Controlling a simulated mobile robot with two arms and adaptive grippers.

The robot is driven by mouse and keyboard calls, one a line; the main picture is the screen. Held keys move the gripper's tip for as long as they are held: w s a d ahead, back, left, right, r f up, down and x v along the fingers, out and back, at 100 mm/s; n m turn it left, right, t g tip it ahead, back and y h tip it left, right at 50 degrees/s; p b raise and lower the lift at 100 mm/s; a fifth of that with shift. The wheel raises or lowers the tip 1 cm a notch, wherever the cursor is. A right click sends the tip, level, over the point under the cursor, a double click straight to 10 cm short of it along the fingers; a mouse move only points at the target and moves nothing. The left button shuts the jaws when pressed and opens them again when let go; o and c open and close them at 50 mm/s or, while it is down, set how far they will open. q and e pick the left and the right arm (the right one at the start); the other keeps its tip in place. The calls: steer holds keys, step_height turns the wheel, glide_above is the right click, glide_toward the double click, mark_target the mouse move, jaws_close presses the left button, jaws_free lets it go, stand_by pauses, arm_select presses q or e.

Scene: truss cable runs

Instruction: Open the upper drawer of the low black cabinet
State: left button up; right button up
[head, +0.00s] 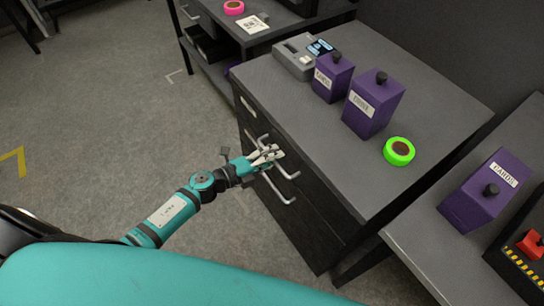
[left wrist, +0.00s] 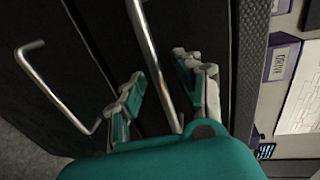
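The low black cabinet (head: 370,135) with a grey top stands at the centre right of the head view. Its front faces left and has an upper handle (head: 287,168) and a lower handle (head: 279,190), both metal bars. The upper drawer looks shut. My left gripper (head: 272,154) is at the upper handle. In the left wrist view its fingers (left wrist: 162,72) are apart, with the upper handle bar (left wrist: 150,50) running between them. Contact cannot be made out. The lower handle (left wrist: 52,87) is left of the fingers, clear of them. My right gripper is not in view.
On the cabinet top are two purple boxes (head: 372,104) with black knobs, a grey device (head: 297,59) and a green tape roll (head: 398,151). Another dark unit (head: 268,32) stands behind. A grey bench (head: 440,245) is at right. The floor (head: 110,115) left of the cabinet is clear.

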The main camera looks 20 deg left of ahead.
arm_select(q)
jaws_close()
stand_by(0.6)
